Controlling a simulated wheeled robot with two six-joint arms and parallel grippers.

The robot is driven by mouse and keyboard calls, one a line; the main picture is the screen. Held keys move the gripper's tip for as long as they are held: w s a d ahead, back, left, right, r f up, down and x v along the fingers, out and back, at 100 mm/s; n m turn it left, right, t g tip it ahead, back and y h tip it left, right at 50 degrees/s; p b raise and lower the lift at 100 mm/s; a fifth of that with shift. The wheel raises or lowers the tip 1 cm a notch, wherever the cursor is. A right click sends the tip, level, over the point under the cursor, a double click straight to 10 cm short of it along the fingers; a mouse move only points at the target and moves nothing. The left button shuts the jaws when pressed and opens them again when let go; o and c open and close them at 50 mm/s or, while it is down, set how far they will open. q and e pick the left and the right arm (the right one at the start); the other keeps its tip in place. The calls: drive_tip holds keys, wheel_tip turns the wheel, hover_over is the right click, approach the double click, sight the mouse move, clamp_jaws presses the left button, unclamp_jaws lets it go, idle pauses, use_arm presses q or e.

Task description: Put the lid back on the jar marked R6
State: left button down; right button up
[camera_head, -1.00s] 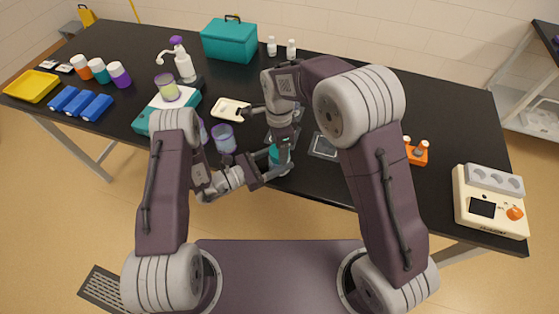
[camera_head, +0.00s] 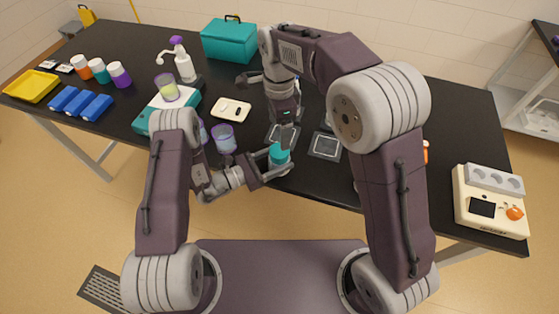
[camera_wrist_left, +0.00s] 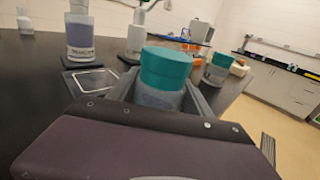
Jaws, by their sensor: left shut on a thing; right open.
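A clear jar (camera_head: 279,169) with a teal lid (camera_head: 279,153) on its top stands upright near the front edge of the table. My left gripper (camera_head: 277,167) is shut around the jar's body, below the lid. The left wrist view shows the teal lid (camera_wrist_left: 166,68) sitting level on the jar (camera_wrist_left: 158,97) between the fingers. No R6 mark is readable on it. My right gripper (camera_head: 286,130) is open and empty above and behind the jar, apart from the lid.
Purple-tinted jars (camera_head: 223,138) stand left of my left gripper. A dark square pad (camera_head: 325,145) lies to the right. A small white tray (camera_head: 231,109), a pump bottle (camera_head: 184,65) and a teal box (camera_head: 229,41) are farther back. A cream device (camera_head: 490,200) stands at the right.

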sight(270, 163)
wheel_tip(270, 163, up, 3)
drive_tip(key=shift+f, duration=0.1)
use_arm(q)
drive_tip(key=shift+c, duration=1.8)
unclamp_jaws()
drive_tip(key=b+v, duration=0.1)
drive_tip(key=v, duration=0.7)
drive_tip(key=shift+a, duration=0.1)
drive_tip(key=shift+s+a+b, duration=0.25)
drive_tip(key=shift+a+b, duration=0.05)
drive_tip(key=shift+a, duration=0.1)
use_arm(e)
drive_tip(key=shift+f, duration=0.85)
